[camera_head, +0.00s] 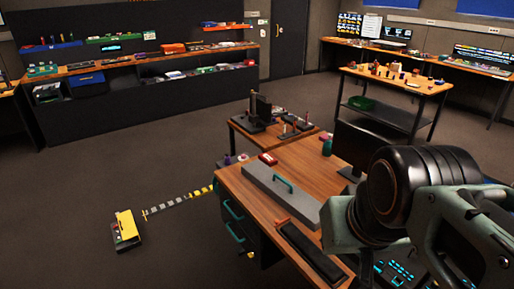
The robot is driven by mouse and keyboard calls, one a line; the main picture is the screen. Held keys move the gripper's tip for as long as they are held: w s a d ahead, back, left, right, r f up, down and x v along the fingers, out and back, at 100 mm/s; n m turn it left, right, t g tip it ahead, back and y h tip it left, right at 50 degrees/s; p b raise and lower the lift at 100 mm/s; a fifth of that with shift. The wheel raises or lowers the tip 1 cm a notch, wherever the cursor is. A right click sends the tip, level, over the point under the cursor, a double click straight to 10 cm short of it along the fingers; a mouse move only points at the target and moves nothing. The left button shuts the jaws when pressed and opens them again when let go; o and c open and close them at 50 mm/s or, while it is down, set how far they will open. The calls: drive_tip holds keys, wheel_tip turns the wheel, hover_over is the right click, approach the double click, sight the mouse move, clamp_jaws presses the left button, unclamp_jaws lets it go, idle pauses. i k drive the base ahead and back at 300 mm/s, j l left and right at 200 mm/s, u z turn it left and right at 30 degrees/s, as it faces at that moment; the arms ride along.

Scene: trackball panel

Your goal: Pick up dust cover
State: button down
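A flat grey rectangular cover with a teal handle (283,194) lies on the wooden desk (236,190) in the head view; it looks like the dust cover. Its lower right end comes close to my arm in the picture. My arm's black and grey-green links fill the lower right and hide the desk's right part. My gripper's fingers cannot be made out, and nothing visible is in its hold. The trackball panel cannot be clearly made out.
A long black tray-like object (310,252) lies at the desk's front edge. A small red item (268,159) sits behind the cover. A dark monitor (355,147) and lit keys (396,272) are near my arm.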

sight(303, 207)
drive_tip(key=i+j+z, duration=0.45)
drive_tip(key=i+j, duration=0.45)
